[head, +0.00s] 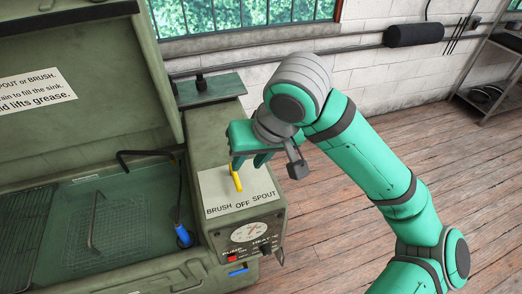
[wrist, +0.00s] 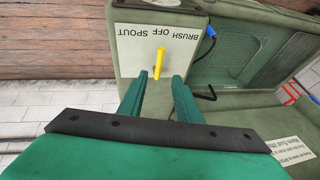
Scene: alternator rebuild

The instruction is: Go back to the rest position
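My gripper (head: 250,161) hangs just above and behind the yellow lever (head: 237,178) on top of the green parts washer's control box. The wrist view shows both fingers (wrist: 160,76) spread apart with nothing held between them. The yellow lever (wrist: 160,64) stands just beyond the fingertips, in line with the gap. I cannot tell whether a finger touches it. The lever rises from a white label (head: 240,196) reading BRUSH, OFF, SPOUT, in line with the word OFF. My arm reaches in from the right.
The washer's sink (head: 100,222) lies left, with a blue-ended brush (head: 184,236) and a dark bent spout (head: 140,155). Its raised lid (head: 85,125) stands behind. A dial and switches (head: 250,232) are on the box front. Open wooden floor (head: 320,215) lies right, with a metal shelf (head: 490,85) beyond.

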